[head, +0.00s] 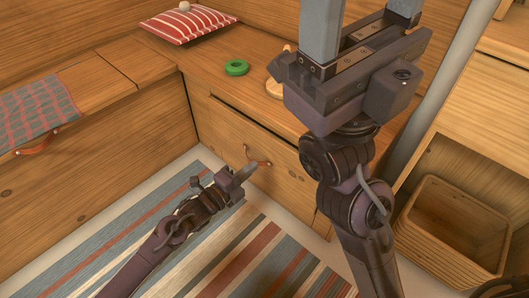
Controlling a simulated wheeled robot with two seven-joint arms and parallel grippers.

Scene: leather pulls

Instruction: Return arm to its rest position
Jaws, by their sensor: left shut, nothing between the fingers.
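My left arm comes in from the lower left, over the striped rug. My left gripper (243,174) is shut and empty, just in front of a wooden drawer front (225,126). The drawer's leather pull (262,161) is close beyond the fingertips; they look apart, though the depth is hard to judge. A dark gap runs along the drawer's top edge. My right arm rises large on the right side of the picture. My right gripper (362,18) points up with its fingers spread wide; their tips are cut off by the top edge. I see nothing held in it.
A round wooden item (275,88) is partly hidden by my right gripper. A checked cloth (38,108) lies at left. A wicker basket (455,232) stands at right. The striped rug (245,262) is clear.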

